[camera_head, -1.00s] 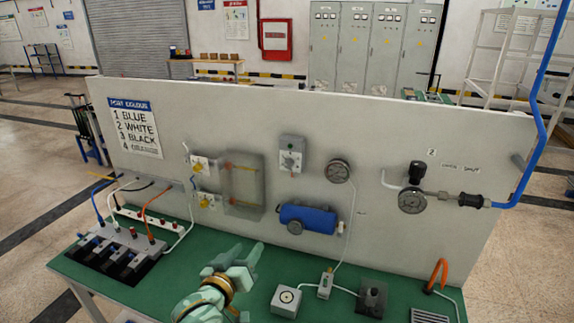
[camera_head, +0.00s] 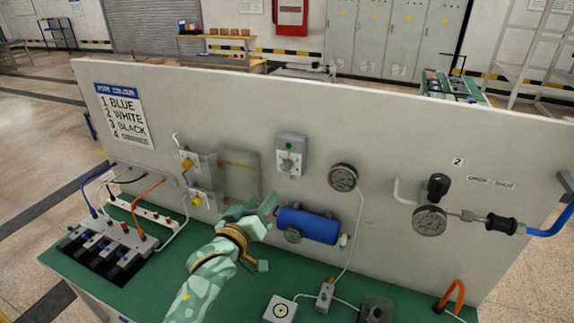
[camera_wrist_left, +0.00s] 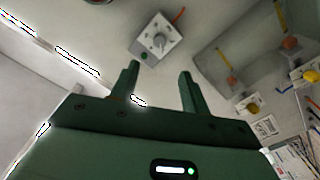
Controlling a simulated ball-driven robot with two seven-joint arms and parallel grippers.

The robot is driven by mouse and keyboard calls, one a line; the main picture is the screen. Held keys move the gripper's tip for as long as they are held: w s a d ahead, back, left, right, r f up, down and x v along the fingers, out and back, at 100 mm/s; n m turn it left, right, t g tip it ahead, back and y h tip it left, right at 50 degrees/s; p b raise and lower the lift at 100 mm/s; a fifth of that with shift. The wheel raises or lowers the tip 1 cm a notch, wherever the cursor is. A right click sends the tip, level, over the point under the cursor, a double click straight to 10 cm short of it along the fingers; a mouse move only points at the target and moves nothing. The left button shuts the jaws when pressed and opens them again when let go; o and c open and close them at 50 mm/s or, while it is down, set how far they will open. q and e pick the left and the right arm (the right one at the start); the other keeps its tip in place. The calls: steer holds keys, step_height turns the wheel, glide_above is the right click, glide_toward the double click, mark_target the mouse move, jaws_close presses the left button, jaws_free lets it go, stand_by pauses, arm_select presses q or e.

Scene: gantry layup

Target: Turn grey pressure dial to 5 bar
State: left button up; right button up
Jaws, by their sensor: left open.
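In the left wrist view the dial (camera_wrist_left: 158,40) lies beyond and between the fingertips, tilted in the picture. My left gripper (camera_head: 264,206) is below and slightly left of the dial, in front of the panel near the blue cylinder. In the left wrist view its two fingers (camera_wrist_left: 159,72) are apart and empty, not touching the dial. The scale markings are too small to read. My right gripper is not in view.
A blue cylinder (camera_head: 309,225) sits below the dial. A round gauge (camera_head: 343,177) is to its right, and a clear cover (camera_head: 240,175) to its left. Another gauge with a black knob (camera_head: 430,220) is further right. The green bench (camera_head: 200,275) holds a valve block at left.

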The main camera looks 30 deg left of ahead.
arm_select(q)
glide_toward(284, 168)
steer(key=w, duration=0.8)
steer(key=shift+w+a+p, duration=0.1)
steer(key=shift+a+p, duration=0.05)
steer(key=shift+p, duration=0.2)
steer(key=shift+w, duration=0.65)
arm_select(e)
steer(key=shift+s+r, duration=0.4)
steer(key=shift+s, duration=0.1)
arm_select(q)
steer(key=c, duration=1)
